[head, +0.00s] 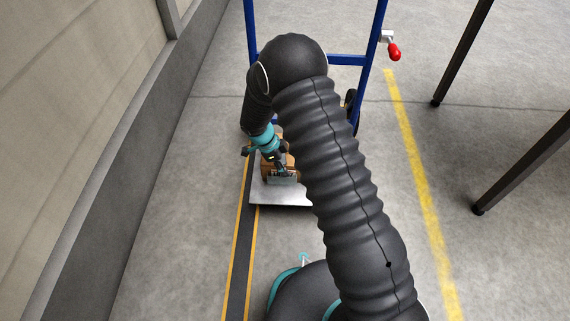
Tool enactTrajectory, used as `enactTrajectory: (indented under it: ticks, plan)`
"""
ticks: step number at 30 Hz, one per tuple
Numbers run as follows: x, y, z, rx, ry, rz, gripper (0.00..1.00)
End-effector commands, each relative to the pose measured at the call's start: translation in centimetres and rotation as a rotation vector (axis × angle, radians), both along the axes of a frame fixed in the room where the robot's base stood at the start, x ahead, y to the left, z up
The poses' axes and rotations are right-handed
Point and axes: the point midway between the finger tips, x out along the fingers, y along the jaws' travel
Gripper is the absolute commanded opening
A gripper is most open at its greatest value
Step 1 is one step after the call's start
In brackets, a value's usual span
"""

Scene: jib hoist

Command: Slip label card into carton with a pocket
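A small brown carton (291,160) sits on a pale metal plate (283,197) near floor level. It is partly hidden behind my gripper and arm. A grey-green flat piece (283,179) shows at the carton's near face; I cannot tell whether it is the pocket or the label card. My gripper (279,168) points down at the carton's near side, just above or at this flat piece. Its fingers are too small and dark to tell whether they are open or shut, or whether they touch or hold anything. No separate label card can be made out.
A wall (90,110) runs along the left. Dark table-like legs (520,165) stand at the right. Open concrete floor (395,215) with a yellow line lies between.

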Motion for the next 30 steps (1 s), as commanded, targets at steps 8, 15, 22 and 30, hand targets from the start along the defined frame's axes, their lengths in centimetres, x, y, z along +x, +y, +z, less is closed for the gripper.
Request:
enactTrajectory:
  ticks: [8,15,22,30]
  plan:
    - [0.1,0.0,0.9,-0.001,-0.005,-0.003,0.35]
    - [0.2,1.6,4.4,0.001,-0.008,-0.001,0.35]
    - [0.2,3.3,8.5,0.001,-0.006,-0.001,0.35]
    - [0.2,4.4,11.0,0.0,-0.003,0.0,0.35]
